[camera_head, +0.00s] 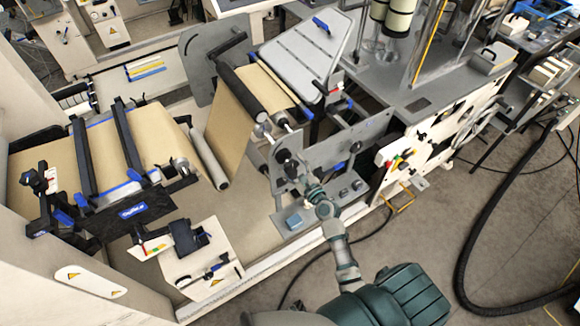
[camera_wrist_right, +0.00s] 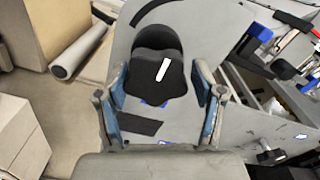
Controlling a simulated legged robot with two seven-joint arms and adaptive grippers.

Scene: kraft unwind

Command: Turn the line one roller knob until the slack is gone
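The black lobed knob (camera_wrist_right: 158,76), with a white pointer mark on its face, stands out from a grey side plate (camera_wrist_right: 225,40) in the right wrist view. In the head view, the knob area (camera_head: 286,160) is small and partly covered by my gripper. My right gripper (camera_head: 297,178) is at the plate. In the wrist view its two blue-padded fingers (camera_wrist_right: 160,84) are apart on either side of the knob, with a gap visible on the right; contact on the left is unclear. The brown kraft web (camera_head: 235,125) runs down from the upper rollers. My left gripper is out of view.
A pale roller (camera_head: 209,158) lies left of the plate. A black frame with blue handles (camera_head: 125,200) stands at left over brown paper. A thick black hose (camera_head: 480,230) curves over the floor at right.

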